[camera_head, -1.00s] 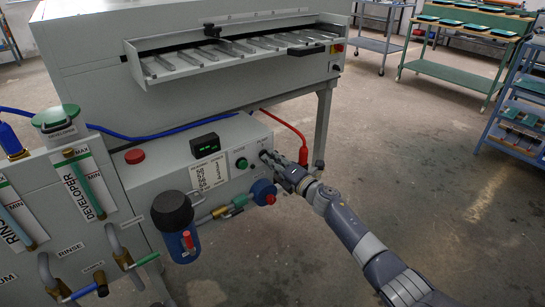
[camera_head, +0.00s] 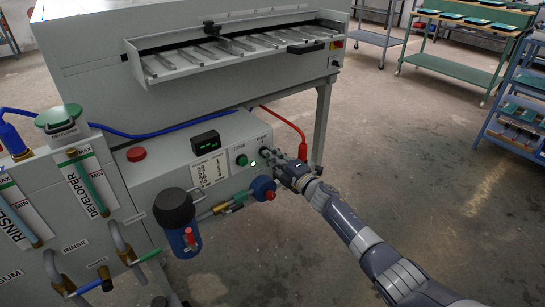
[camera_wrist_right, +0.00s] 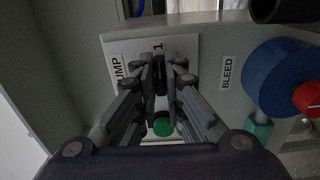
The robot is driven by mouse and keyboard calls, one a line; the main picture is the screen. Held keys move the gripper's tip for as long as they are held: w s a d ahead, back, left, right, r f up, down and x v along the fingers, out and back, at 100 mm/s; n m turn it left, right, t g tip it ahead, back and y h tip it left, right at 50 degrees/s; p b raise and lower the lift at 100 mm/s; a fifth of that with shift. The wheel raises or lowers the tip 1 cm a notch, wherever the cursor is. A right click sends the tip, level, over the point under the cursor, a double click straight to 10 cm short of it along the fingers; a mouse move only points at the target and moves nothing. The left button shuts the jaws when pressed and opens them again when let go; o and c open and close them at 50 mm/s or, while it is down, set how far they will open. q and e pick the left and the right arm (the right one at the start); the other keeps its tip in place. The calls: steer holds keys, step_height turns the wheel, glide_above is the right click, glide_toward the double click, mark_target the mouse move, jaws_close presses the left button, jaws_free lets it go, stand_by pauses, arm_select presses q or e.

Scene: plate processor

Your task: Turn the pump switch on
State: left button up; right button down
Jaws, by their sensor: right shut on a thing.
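The pump switch shows in the right wrist view as a black knob (camera_wrist_right: 161,80) on a pale plate (camera_wrist_right: 184,47) marked PUMP and 1. My right gripper (camera_wrist_right: 161,78) has its fingers closed on the knob's two sides. The knob stands roughly in line with the 1 mark, though the fingers hide part of it. A green lamp (camera_wrist_right: 163,127) sits on the plate below the knob in that view. In the head view my right gripper (camera_head: 270,156) is at the front panel's right end and covers most of the switch. My left gripper is out of view.
A green button (camera_head: 242,160), a dark filter (camera_head: 175,210) and a red hose (camera_head: 290,126) are nearby. Open floor (camera_head: 420,180) lies to the right.

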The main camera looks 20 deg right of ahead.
steer(key=c, duration=1.7)
jaws_free()
steer(key=shift+s+d, duration=0.1)
steer(key=v, duration=1.2)
